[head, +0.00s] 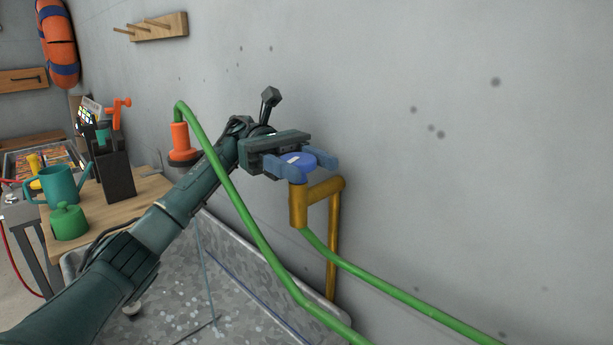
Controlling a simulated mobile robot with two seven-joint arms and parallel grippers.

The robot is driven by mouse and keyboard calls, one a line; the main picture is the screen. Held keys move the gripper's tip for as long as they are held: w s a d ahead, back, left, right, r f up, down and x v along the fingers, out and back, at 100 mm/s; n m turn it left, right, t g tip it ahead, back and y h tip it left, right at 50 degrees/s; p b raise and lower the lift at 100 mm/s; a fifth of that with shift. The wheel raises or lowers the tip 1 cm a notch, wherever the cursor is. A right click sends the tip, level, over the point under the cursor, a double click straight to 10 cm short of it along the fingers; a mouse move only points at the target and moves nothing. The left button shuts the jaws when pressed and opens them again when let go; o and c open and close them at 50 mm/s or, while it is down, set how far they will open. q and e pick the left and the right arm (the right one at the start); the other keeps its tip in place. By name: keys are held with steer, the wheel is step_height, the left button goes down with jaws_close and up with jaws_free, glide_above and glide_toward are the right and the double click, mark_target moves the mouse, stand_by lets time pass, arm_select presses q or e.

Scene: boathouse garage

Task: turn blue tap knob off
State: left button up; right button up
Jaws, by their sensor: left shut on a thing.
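The blue tap knob (303,161) sits on top of the brass tap (299,206), whose pipe runs to the grey wall. A pale mark shows on the knob's top. My left gripper (313,166) reaches in from the left at knob height. Its blue fingers are shut on the knob, one on the near side and one on the far side. The near finger hides part of the knob's edge and the top of the tap. A green hose (400,296) leaves the bottom of the tap. My right gripper is not in view.
The hose (236,199) also passes in front of my left forearm, up to an orange nozzle (180,139). A speckled grey basin (262,257) lies below. At left, a wooden table (110,213) holds a teal watering can (60,185), a green pot (69,222) and a dark holder (114,172).

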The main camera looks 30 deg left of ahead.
mark_target(304, 162)
arm_select(q)
steer(key=shift+s+m+g+y+b, duration=0.1)
steer(key=shift+m+g+y+b, duration=0.3)
steer(key=shift+m+g+y, duration=0.5)
steer(key=shift+g, duration=0.4)
steer(key=o, duration=0.9)
steer(key=shift+r, duration=0.1)
step_height(304, 162, up, 10)
